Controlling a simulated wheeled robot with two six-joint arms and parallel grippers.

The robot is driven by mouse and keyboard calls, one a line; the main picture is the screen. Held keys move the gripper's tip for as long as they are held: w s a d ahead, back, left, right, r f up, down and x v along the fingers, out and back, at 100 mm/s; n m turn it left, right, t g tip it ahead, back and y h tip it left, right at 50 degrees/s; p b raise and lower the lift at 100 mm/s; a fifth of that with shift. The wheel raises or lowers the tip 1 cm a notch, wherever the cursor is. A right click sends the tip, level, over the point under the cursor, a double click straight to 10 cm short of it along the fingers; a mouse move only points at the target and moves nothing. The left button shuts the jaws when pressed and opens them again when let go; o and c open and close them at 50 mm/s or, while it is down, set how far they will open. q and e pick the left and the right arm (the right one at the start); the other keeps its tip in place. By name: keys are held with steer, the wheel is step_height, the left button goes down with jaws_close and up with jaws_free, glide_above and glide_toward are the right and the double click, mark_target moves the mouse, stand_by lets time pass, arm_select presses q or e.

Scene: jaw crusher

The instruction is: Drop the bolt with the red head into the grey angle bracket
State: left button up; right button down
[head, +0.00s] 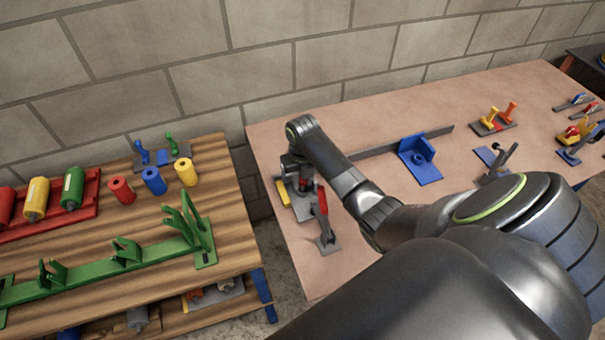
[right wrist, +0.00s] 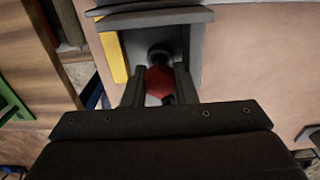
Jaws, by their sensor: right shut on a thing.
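My right gripper (right wrist: 158,82) is shut on the bolt with the red head (right wrist: 160,84), which shows between its two fingers in the right wrist view. A dark round part shows just beyond the red head. The grey angle bracket (right wrist: 196,45) lies around and beyond the fingertips, with a yellow strip along its left side. I cannot tell whether the bolt touches the bracket. In the head view my right gripper (head: 305,187) points down over the grey bracket (head: 301,212) at the left end of the pinkish table and mostly hides it. My left gripper is not in view.
A clamp with a red handle (head: 321,200) stands close right of the bracket. A blue bracket (head: 421,161) stands farther right. A wooden table (head: 110,275) with a green frame (head: 120,262) and coloured cylinders is at left, across a gap. The table's middle front is hidden by my arm.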

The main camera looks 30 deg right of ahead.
steer(key=shift+f+b, duration=0.4)
steer(key=shift+f, duration=0.45)
steer(key=c, duration=1.1)
jaws_free()
steer(key=shift+r, duration=0.1)
steer(key=shift+w+a+r+p, duration=0.1)
steer(key=shift+r+p, duration=1.4)
steer(key=shift+r, duration=2.85)
steer(key=shift+a+r+p, duration=0.1)
steer(key=shift+r+p, duration=1.35)
steer(key=shift+r, duration=2.85)
